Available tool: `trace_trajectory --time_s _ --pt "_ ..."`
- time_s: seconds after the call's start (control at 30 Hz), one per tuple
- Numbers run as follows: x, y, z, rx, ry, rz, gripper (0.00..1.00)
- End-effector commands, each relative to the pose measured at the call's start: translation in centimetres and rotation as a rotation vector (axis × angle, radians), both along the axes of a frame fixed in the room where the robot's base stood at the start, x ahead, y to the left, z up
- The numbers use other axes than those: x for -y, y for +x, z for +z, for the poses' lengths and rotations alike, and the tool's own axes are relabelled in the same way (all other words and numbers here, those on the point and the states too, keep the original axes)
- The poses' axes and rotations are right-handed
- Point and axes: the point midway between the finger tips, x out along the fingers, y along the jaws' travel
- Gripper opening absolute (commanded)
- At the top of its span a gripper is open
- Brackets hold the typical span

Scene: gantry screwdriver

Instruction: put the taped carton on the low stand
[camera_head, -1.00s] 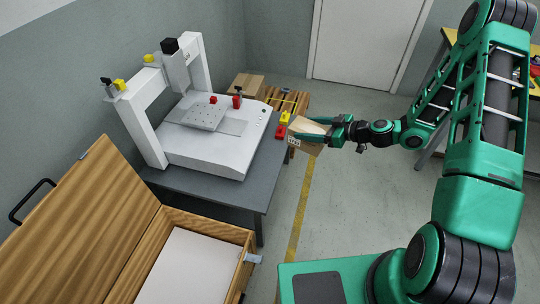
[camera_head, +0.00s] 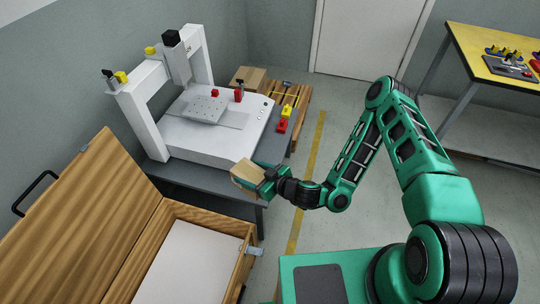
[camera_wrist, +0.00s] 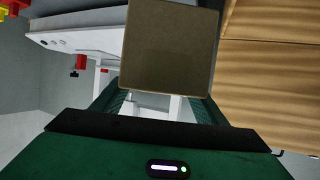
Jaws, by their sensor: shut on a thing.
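My gripper (camera_head: 260,181) is shut on a small brown carton (camera_head: 246,177) and holds it over the front right part of the grey bench. In the wrist view the carton (camera_wrist: 169,46) stands between the two fingers and shows a plain brown face; I cannot make out tape on it. Another brown carton (camera_head: 256,77) is at the back, beyond the gantry machine, partly hidden. A low wooden stand-like piece (camera_head: 300,97) is beside the bench at the back right; I cannot tell whether it is the low stand.
A white gantry machine (camera_head: 212,136) fills most of the grey bench (camera_head: 185,181). Red and yellow blocks (camera_head: 285,118) are by its right side. An open wooden chest (camera_head: 232,238) stands in front.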

Motion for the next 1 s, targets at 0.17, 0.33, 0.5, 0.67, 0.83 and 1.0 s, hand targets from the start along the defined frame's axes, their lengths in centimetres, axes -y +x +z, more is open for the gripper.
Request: trace_trajectory --time_s 0.17,0.33,0.5,0.67,0.83,1.0 --pt "1.9 2.5 -1.7 0.010 -0.003 -0.002 0.31" --pt "4.0 5.0 -3.6 0.008 -0.003 -0.001 0.31" --pt "5.8 7.3 -5.4 0.006 -0.003 0.000 0.31" --pt "6.8 8.4 -6.4 0.004 -0.001 0.000 0.31" --pt "7.0 8.6 -7.1 0.003 -0.001 0.001 0.31" --pt "6.9 8.6 -9.2 0.001 0.000 0.000 0.31"
